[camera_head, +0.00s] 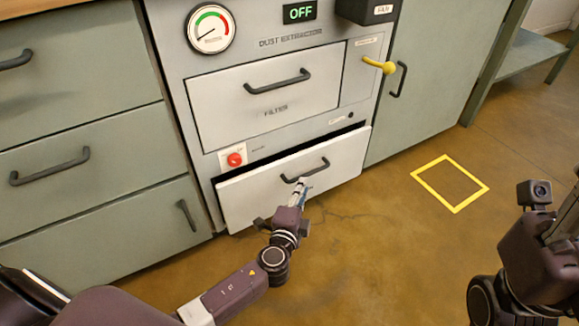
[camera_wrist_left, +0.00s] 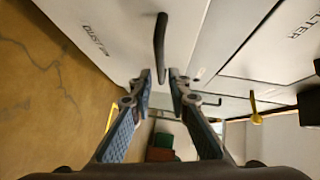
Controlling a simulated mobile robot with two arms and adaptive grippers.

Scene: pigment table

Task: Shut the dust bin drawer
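The dust bin drawer (camera_head: 255,196) is the pale bottom front of the dust extractor. It stands slightly open, with a dark gap along its top edge. Its dark bar handle (camera_head: 305,171) also shows in the left wrist view (camera_wrist_left: 161,45). My left gripper (camera_head: 301,186) is in front of this handle. In the left wrist view my left gripper (camera_wrist_left: 161,74) has its fingertips apart with nothing between them, and the handle lies just beyond the tips. My right gripper (camera_head: 566,215) is at the right edge, partly cut off, and its fingers are unclear.
The filter drawer (camera_head: 225,105) above looks shut. A red knob (camera_head: 235,159) and a yellow lever (camera_head: 379,65) stick out of the extractor. Green cabinets (camera_head: 80,120) flank it. The floor (camera_head: 400,260) is clear around a yellow square (camera_head: 450,184).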

